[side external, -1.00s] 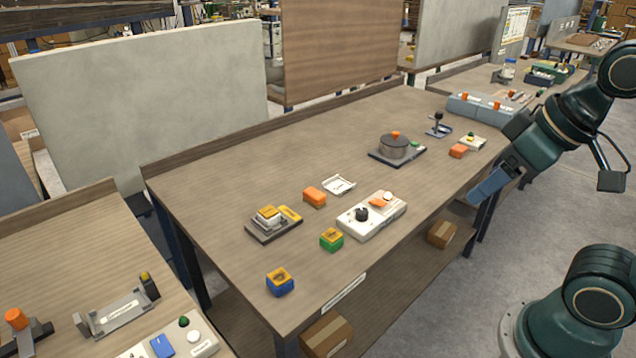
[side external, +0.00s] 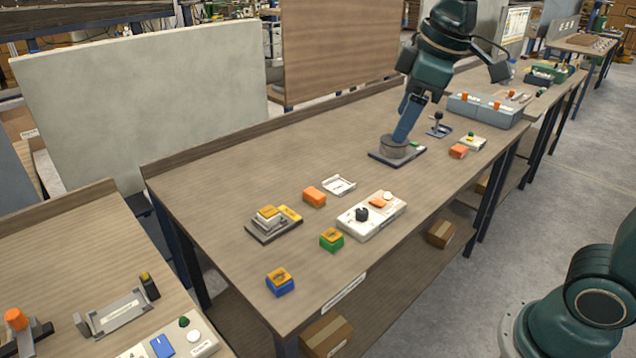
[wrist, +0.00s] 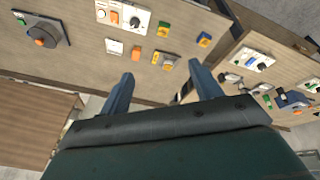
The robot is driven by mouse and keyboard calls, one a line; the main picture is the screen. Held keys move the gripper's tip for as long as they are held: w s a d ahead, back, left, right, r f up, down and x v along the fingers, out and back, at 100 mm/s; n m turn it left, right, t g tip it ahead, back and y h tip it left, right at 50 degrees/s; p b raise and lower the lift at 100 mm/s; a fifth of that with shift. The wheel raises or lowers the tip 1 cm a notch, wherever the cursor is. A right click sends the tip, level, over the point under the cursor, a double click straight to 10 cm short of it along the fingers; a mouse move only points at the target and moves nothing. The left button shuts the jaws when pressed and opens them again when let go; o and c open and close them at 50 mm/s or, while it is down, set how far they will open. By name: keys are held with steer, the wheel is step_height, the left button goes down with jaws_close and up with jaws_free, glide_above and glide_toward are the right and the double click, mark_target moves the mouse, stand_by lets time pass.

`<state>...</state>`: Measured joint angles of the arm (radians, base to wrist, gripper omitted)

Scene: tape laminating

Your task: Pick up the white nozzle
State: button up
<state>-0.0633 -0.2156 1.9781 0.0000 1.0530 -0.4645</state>
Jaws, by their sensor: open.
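No thing in view can be clearly made out as a white nozzle. A small white open-topped piece (side external: 339,185) lies flat mid-table, and it also shows in the wrist view (wrist: 114,46). A white panel (side external: 358,229) with a black knob and a small white round cap (side external: 388,196) lies nearer the front edge. My gripper (side external: 402,138) is pointed down at the far part of the table and covers part of a grey round pot (side external: 396,152) in the side view. In the wrist view my gripper (wrist: 160,72) has its blue fingers spread with nothing between them.
The pot stands on a dark base (side external: 378,156). An orange block (side external: 314,197), a yellow-and-grey stack (side external: 270,222), a green block (side external: 331,240) and a blue block (side external: 280,284) stand toward the near end. A grey box (side external: 485,112) is at the far end. The left back tabletop is clear.

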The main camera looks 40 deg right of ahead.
steer(key=w+a+n+g, duration=0.1)
steer(key=w+a+n, duration=0.15)
steer(key=w, duration=0.55)
steer(key=n+g, duration=0.3)
steer(key=n, duration=0.7)
glide_above(268, 211)
step_height(268, 211, down, 16)
steer(key=shift+m, duration=0.25)
steer(key=shift+f, duration=0.15)
steer(key=shift+f, duration=4.15)
steer(key=shift+d+f, duration=0.1)
steer(key=shift+f, duration=2.5)
